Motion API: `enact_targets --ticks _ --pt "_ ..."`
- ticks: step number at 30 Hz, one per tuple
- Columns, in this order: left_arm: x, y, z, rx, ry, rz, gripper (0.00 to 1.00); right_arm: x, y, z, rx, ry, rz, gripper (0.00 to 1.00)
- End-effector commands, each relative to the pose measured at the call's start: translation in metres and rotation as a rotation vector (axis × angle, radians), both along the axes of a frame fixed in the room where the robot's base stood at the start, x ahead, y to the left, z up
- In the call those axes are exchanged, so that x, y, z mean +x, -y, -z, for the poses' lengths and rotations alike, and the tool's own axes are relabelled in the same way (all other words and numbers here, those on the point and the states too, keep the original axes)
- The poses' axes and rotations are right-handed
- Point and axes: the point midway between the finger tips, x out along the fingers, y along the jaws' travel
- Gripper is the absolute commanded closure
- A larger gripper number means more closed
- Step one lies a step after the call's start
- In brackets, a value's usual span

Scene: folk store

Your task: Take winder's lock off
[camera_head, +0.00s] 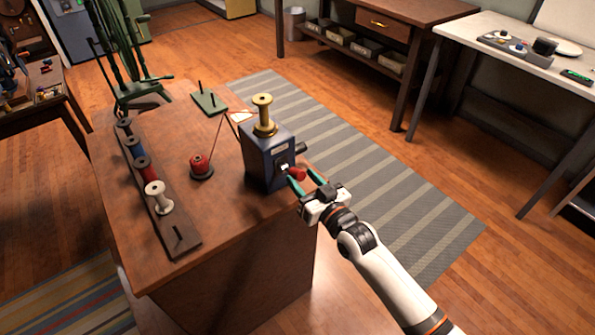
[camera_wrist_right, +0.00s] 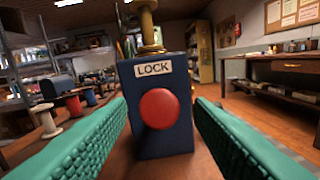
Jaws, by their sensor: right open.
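The winder (camera_head: 268,158) is a dark blue box on the wooden table, with a brass spool (camera_head: 263,113) on top. In the right wrist view the winder (camera_wrist_right: 178,92) carries a white label reading LOCK (camera_wrist_right: 153,67). Below the label is a round red knob (camera_wrist_right: 159,108), and the red knob also shows on the winder's side in the head view (camera_head: 297,174). My right gripper (camera_head: 306,181) is open, its teal fingers pointing at the knob. In the wrist view the fingers stand on either side of the knob with gaps. My left gripper is not in view.
A dark rack (camera_head: 180,238) with several thread spools lies along the table's left side. A red spool (camera_head: 201,165) stands on a round base, its thread running toward the winder. A green pegged stand (camera_head: 209,101) and a green skein frame (camera_head: 140,92) are farther back.

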Motion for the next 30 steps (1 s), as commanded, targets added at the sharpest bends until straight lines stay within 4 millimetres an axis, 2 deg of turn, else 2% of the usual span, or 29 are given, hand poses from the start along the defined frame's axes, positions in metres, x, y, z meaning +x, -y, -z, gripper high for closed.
enact_targets --ticks 6,17,26,30 --pt "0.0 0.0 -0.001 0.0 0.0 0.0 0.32 0.022 -0.014 0.0 0.0 -0.001 0.0 0.53" --pt "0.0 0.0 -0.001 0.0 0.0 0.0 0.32 0.026 -0.017 0.0 -0.001 -0.001 0.0 0.53" --pt "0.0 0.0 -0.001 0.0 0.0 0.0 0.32 0.026 -0.017 0.0 -0.001 -0.001 0.0 1.0" --pt "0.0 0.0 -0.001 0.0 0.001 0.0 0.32 0.026 -0.017 0.001 -0.001 -0.001 0.0 1.0"
